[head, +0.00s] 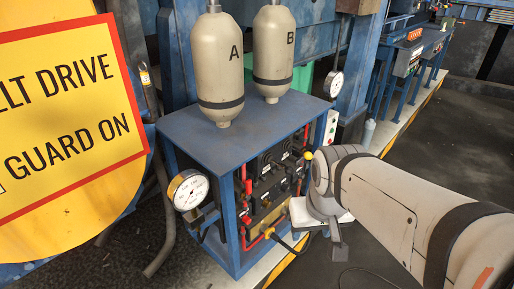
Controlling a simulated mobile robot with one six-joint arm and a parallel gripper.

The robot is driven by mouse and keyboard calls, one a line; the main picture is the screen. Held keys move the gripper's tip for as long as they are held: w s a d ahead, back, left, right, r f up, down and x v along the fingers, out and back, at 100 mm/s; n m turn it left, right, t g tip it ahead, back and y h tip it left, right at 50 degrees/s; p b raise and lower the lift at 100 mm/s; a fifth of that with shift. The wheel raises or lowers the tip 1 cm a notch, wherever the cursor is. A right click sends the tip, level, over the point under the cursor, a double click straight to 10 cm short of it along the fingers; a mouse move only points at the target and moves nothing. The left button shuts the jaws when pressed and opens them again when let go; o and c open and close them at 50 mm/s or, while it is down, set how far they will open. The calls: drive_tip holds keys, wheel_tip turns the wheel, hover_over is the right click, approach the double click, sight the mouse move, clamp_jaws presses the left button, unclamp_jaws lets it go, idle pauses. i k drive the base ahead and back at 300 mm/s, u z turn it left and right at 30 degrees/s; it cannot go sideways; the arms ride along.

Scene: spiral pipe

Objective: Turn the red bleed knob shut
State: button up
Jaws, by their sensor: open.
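A blue steel stand (228,135) holds a dark valve panel on its right-hand side. My gripper (320,238) hangs at the end of my arm, to the right of the panel's lower part. It looks empty and apart from the red fitting. My wrist hides part of the panel's right side, and the fingertips are only partly clear.
Two beige tanks, A (217,75) and B (273,55), stand on the stand. A white pressure gauge (188,190) juts out at its left front corner, another gauge (334,84) is behind. A yellow guard sign (65,120) fills the left. The floor at right is open.

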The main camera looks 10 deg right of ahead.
sight(246, 220)
drive_tip(key=z, duration=0.55)
drive_tip(key=k, duration=1.4)
drive_tip(key=u, duration=0.7)
drive_tip(key=i, duration=1.45)
drive_tip(key=u, duration=0.05)
